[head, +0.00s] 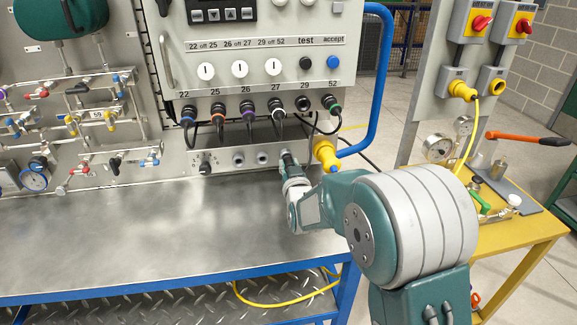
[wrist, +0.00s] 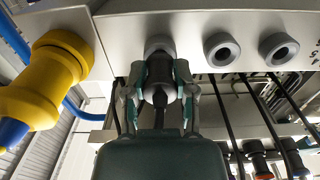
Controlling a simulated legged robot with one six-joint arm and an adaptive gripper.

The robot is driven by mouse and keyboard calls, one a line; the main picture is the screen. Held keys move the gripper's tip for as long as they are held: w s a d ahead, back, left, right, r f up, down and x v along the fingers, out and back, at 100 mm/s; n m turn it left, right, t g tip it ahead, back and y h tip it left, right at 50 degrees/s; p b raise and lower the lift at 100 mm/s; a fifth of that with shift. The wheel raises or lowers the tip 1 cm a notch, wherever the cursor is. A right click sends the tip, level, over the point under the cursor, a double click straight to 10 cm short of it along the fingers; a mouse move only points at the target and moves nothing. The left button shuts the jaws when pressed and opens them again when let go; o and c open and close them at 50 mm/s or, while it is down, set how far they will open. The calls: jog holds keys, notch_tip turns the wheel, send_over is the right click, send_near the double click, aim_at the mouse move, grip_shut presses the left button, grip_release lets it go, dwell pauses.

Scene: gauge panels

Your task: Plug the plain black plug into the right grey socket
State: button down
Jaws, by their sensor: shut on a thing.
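My gripper (head: 290,163) is at the right end of the low steel socket strip under the panel. In the wrist view my gripper (wrist: 158,82) is shut on the plain black plug (wrist: 159,70), one finger on each side. The plug points at the right grey socket (wrist: 159,43) and overlaps its lower rim. I cannot tell how far it is in. Two other grey sockets, the middle one (wrist: 222,51) and a further one (wrist: 279,50), are empty. In the head view the gripper hides the plug and the right socket.
A yellow plug (head: 326,155) sticks out just right of my gripper, near a blue tube frame (head: 386,75). Several ringed black plugs with hanging cables (head: 247,110) are above the strip. The steel bench top (head: 150,230) is clear in front.

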jog(key=shift+w, duration=0.3)
jog(key=shift+c, duration=1.8)
grip_release()
jog(key=s+d+r+m+g+h, duration=0.1)
jog(key=s+d+g, duration=0.3)
jog(key=s, duration=0.9)
jog(key=s+d+r+m+g+h, duration=0.1)
jog(key=s+d+g, duration=0.3)
jog(key=s+d, duration=0.6)
jog(key=s+d+r+m+g+h, duration=0.1)
jog(key=s+d, duration=0.6)
jog(key=s, duration=1)
jog(key=r+g+h, duration=0.1)
jog(key=g+h, duration=0.1)
jog(key=shift+d+r+g, duration=0.25)
jog(key=shift+d+g, duration=0.05)
jog(key=shift+g, duration=0.1)
